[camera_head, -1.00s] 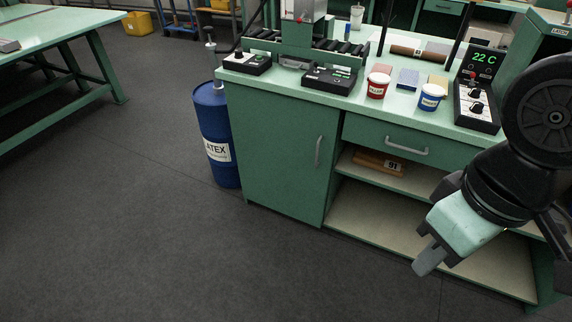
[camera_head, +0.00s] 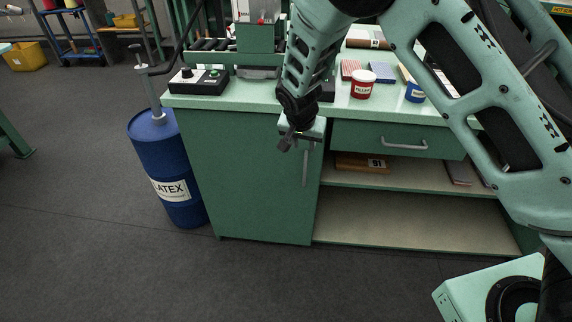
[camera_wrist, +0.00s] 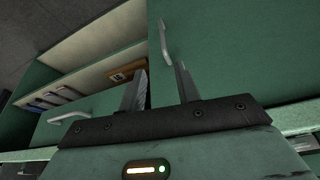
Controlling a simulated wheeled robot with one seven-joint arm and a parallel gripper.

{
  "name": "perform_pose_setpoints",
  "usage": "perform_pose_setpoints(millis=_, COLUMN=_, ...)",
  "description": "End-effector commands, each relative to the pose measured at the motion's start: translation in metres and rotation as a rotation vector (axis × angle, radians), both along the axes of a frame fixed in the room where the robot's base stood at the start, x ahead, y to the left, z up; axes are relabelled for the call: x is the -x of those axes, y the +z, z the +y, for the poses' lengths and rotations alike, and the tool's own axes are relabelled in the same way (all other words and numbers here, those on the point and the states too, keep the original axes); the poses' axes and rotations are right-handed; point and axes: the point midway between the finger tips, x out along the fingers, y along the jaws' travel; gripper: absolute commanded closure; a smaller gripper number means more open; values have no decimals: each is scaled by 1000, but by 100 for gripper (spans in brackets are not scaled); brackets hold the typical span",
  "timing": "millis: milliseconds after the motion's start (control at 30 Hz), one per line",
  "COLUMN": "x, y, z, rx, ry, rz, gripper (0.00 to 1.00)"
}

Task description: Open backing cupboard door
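The green cupboard door (camera_head: 245,185) is shut at the left of the workbench. Its upright metal bar handle (camera_head: 305,170) is near the door's right edge. In the wrist view the handle (camera_wrist: 165,40) lies beyond my fingertips, on the green door face (camera_wrist: 235,50). My gripper (camera_head: 288,146) is in front of the upper right of the door, close to the handle's top. In the wrist view my gripper (camera_wrist: 160,82) has its two fingers apart with nothing between them. The handle is not between the fingers.
A blue LATEX drum (camera_head: 168,175) with a pump stands left of the cupboard. To the right are a drawer (camera_head: 360,138) with its own handle (camera_head: 404,144) and open shelves (camera_head: 400,220). Tubs and a control box (camera_head: 198,82) stand on the benchtop. The floor in front is clear.

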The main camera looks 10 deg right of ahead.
Motion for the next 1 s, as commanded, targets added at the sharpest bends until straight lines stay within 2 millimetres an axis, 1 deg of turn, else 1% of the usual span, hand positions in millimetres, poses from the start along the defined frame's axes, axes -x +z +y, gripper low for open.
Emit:
perform_pose_setpoints(millis=67, x=-7, y=-6, z=-3, rx=8, ry=-14, rz=-16, gripper=67)
perform_pose_setpoints(millis=167, x=-11, y=-12, z=-6, rx=12, ry=-19, rz=-19, gripper=67)
perform_pose_setpoints(millis=267, x=-14, y=-23, z=-8, rx=12, ry=-19, rz=-17, gripper=67)
perform_pose_setpoints(millis=800, x=-50, y=-124, z=-28, rx=9, ry=-18, rz=-16, gripper=67)
perform_pose_setpoints(millis=1000, x=-60, y=-152, z=-33, rx=9, ry=-16, rz=-16, gripper=67)
